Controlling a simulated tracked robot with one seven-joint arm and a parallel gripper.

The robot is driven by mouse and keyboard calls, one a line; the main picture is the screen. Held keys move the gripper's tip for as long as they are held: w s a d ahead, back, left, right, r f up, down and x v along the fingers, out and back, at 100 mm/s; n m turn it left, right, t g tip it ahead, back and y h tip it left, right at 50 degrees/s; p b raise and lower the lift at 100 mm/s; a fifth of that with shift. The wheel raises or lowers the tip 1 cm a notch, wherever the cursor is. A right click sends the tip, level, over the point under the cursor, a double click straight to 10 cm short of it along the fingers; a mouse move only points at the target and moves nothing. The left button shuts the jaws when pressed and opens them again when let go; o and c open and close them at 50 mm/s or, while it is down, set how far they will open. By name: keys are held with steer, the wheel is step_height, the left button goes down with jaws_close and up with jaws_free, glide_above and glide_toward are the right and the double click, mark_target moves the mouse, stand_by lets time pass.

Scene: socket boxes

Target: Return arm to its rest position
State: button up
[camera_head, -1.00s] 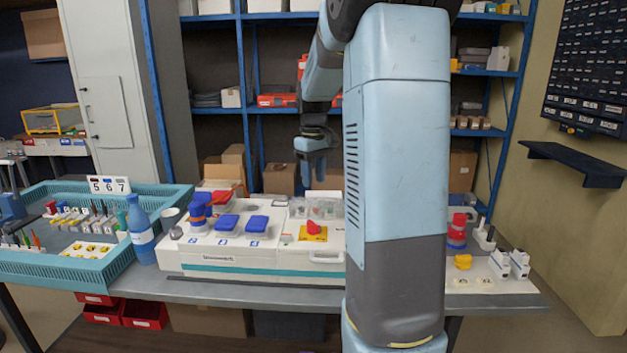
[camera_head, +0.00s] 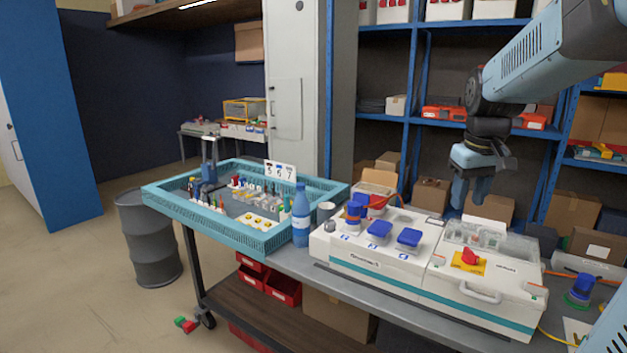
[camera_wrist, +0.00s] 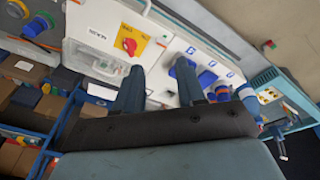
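My arm reaches in from the upper right of the head view, and my gripper (camera_head: 470,190) hangs fingers down above and behind the white socket box (camera_head: 395,268). In the wrist view my gripper (camera_wrist: 158,88) shows two dark fingers spread apart with nothing between them. The white box (camera_wrist: 165,75) lies beyond the fingertips there, and they do not appear to touch it. On the box are blue socket covers (camera_head: 379,231) and a red rotary switch on a yellow plate (camera_head: 469,260).
A teal crate (camera_head: 215,212) with small parts stands on the table at left, and a blue bottle (camera_head: 301,222) stands beside it. Blue shelving (camera_head: 412,75) with cartons is behind. A grey barrel (camera_head: 148,238) stands on the floor at left, where the floor is mostly clear.

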steer(key=s+a+t, duration=0.1)
steer(key=s+a, duration=0.3)
steer(key=s, duration=0.4)
steer(key=s+a+f+m+t, duration=0.1)
steer(key=s+a+t, duration=0.1)
steer(key=s+a, duration=0.2)
steer(key=s, duration=0.3)
steer(key=shift+s+y, duration=0.3)
steer(key=shift+s, duration=0.1)
steer(key=shift+o, duration=0.3)
steer(key=shift+a, duration=0.15)
